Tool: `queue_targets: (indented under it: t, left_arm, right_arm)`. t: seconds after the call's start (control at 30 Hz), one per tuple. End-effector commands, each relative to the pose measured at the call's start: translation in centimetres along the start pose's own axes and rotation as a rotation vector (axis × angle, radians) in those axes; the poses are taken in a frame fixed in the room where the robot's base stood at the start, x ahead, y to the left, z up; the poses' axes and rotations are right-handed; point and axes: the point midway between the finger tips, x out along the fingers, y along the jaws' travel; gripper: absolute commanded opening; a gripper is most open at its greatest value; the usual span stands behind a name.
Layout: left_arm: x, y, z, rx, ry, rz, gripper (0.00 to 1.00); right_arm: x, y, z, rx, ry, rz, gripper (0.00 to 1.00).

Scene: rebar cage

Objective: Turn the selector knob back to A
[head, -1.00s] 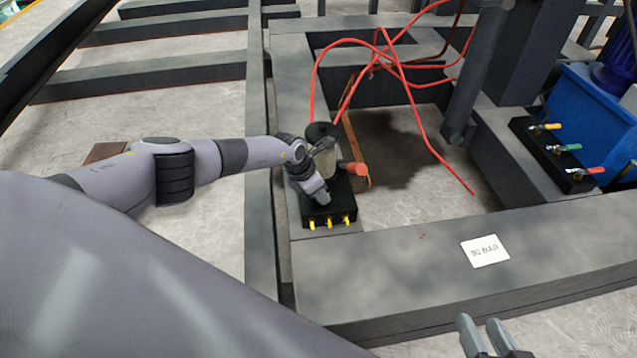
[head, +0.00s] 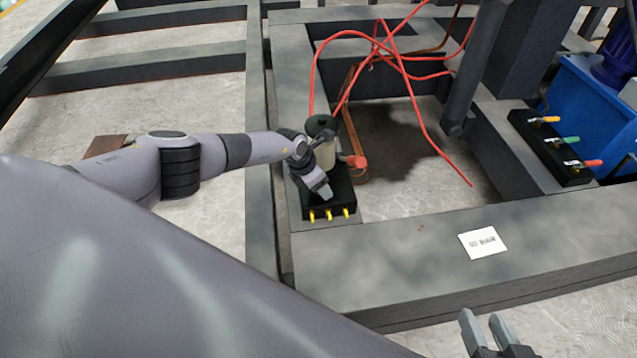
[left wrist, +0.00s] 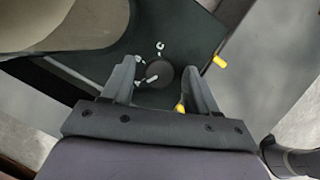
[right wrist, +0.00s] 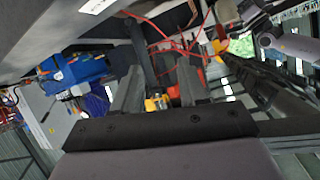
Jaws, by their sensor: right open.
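The selector knob (left wrist: 160,74) is a round dark knob with a white pointer line, on the black box (head: 341,205). Small white letters surround it in the left wrist view. The pointer aims to the lower left, near a mark that looks like A. My left gripper (head: 325,192) is over the box; in the left wrist view its fingers (left wrist: 160,88) are apart, one on each side of the knob, with a small gap showing beside it. The knob is hidden in the head view. My right gripper (head: 486,328) is open and empty at the front.
A pale cylinder with a dark top (head: 321,140) stands right behind the box. Yellow fittings (head: 329,215) line its front edge. Red hoses (head: 412,100) loop behind. A second box (head: 550,150) with coloured levers is at right. A white label (head: 484,242) lies on the front beam.

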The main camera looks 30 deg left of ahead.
Motion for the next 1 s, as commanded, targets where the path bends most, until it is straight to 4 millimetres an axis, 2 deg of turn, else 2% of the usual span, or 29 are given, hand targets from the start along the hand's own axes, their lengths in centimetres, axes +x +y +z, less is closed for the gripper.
queue_targets:
  t: [0.23, 0.4, 0.7, 1.0]
  left_arm:
    - [-1.1, 0.1, 0.1, 0.001, 0.001, 0.001, 0.59]
    - [-3.2, 0.0, 0.2, 0.001, 0.0, 0.0, 0.59]
    - [-6.4, 0.0, 0.1, 0.001, 0.001, 0.0, 0.59]
    - [-7.2, 0.0, 0.0, 0.0, 0.001, 0.0, 0.59]
  right_arm:
    - [-0.5, 0.2, -0.9, -0.027, -0.001, 0.018, 0.43]
    - [-2.0, 1.4, -0.7, -0.095, -0.04, 0.08, 0.43]
    - [-2.8, 2.9, 0.5, -0.069, -0.097, 0.119, 0.43]
    - [-3.0, 3.5, 1.2, -0.056, -0.115, 0.131, 0.43]
